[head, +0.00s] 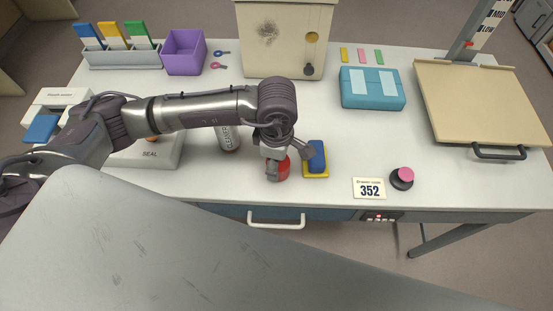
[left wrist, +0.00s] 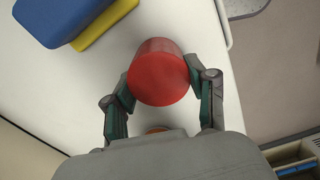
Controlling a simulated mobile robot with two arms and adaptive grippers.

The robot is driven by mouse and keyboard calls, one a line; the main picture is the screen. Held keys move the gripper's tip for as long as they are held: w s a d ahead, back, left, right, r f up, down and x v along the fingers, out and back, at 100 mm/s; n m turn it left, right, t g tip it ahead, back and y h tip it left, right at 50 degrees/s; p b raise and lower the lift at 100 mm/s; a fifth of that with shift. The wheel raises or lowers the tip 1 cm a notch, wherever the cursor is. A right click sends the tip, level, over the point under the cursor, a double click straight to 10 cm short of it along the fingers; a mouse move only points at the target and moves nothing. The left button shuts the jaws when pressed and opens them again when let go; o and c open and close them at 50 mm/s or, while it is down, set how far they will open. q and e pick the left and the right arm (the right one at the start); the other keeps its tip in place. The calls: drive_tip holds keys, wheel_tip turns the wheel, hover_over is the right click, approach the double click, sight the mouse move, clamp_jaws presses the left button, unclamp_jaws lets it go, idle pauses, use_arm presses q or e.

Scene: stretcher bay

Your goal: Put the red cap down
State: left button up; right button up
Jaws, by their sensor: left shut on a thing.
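The red cap (head: 279,171) is near the table's front edge in the head view, left of a blue and yellow block. My left gripper (head: 274,164) is shut on it from above. In the left wrist view the red cap (left wrist: 159,73) sits between the two fingertips of my left gripper (left wrist: 158,84), one finger on each side. I cannot tell whether the cap touches the white table (head: 230,190). My right gripper is in neither view.
The blue and yellow block (head: 316,156) lies close right of the cap. A cleaner bottle (head: 229,139) stands left, beside the seal device (head: 148,155). A number card (head: 369,188) and a pink-topped knob (head: 404,177) are further right. A grey surface (head: 170,255) fills the foreground.

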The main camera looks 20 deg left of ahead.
use_arm(q)
drive_tip(key=o, duration=1.1)
drive_tip(key=shift+f, duration=0.1)
drive_tip(key=shift+o, duration=1)
drive_tip(key=shift+r, duration=0.2)
wheel_tip(320, 180, up, 12)
drive_tip(key=b, duration=0.2)
drive_tip(key=shift+b, duration=0.35)
